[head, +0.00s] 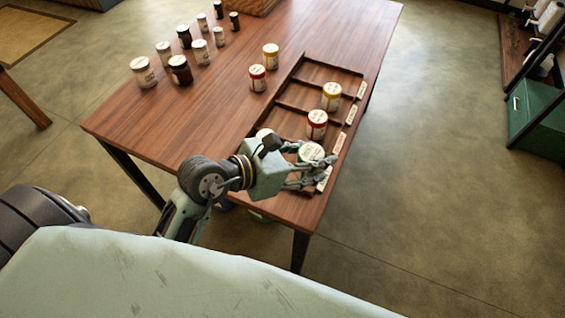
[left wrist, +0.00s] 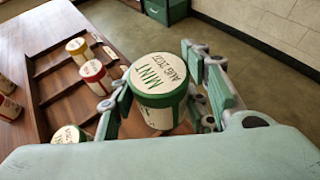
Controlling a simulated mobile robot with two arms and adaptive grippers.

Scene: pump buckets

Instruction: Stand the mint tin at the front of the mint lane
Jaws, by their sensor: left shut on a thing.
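A mint tin (head: 311,152) with a green rim and a white lid marked MINT is between the fingers of my left gripper (head: 303,168). It also shows in the left wrist view (left wrist: 158,82), with a finger on each side. My left gripper is shut on it, and the tin looks upright. It is over the nearest lane of the wooden lane tray (head: 290,83), towards the labelled edge. I cannot tell whether its base touches the lane floor. A second green-rimmed tin (left wrist: 68,135) stands behind it, mostly hidden by my gripper in the head view. My right gripper is not in view.
A red tin (head: 317,124) and a yellow tin (head: 332,96) stand near the labelled edge in neighbouring lanes. Another red tin (head: 257,78) and yellow tin (head: 270,56) stand left of the tray. Several white and dark jars (head: 180,70) are at the table's far left.

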